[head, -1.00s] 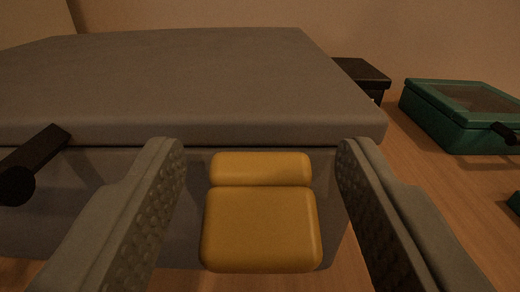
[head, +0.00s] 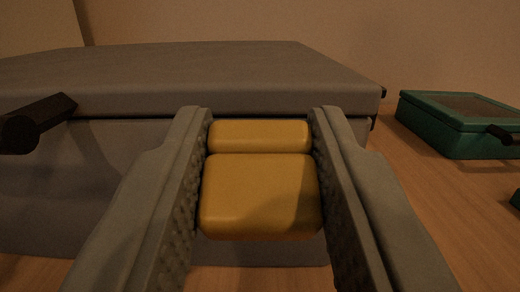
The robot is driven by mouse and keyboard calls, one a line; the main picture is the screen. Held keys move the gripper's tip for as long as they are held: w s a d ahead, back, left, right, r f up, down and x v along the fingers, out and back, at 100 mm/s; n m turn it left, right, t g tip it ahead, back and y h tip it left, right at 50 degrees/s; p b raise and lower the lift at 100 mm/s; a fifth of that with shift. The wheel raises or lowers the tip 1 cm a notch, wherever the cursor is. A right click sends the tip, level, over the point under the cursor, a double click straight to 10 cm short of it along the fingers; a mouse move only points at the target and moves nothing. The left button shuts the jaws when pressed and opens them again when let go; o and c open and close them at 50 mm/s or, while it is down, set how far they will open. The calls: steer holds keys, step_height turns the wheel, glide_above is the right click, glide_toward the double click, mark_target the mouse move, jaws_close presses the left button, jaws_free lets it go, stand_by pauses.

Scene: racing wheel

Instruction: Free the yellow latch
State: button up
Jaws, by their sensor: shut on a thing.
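The yellow latch (head: 260,190) is on the front of a grey case (head: 200,75), near the case's right end. It has a narrow upper part and a larger lower part. The upper part lies just under the edge of the case's lid. My gripper (head: 260,135) is shut on the latch, with one grey ridged finger against its left side and the other against its right side. The fingers hide parts of the case front.
A dark handle (head: 38,122) sticks out of the case front at the left. A green box (head: 462,125) with a dark handle stands at the right on the wooden table (head: 425,200). Bare table lies between the case and the green box.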

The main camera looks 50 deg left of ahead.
steer(key=shift+s+d+f+t+y, duration=0.2)
steer(key=shift+f+t+y, duration=0.35)
steer(key=shift+t+y, duration=0.45)
steer(key=shift+s+d+f+t+y, duration=0.15)
steer(key=shift+f+t+y, duration=0.45)
steer(key=shift+y, duration=0.6)
steer(key=shift+r, duration=0.1)
steer(key=o, duration=1)
steer(key=shift+w, duration=0.1)
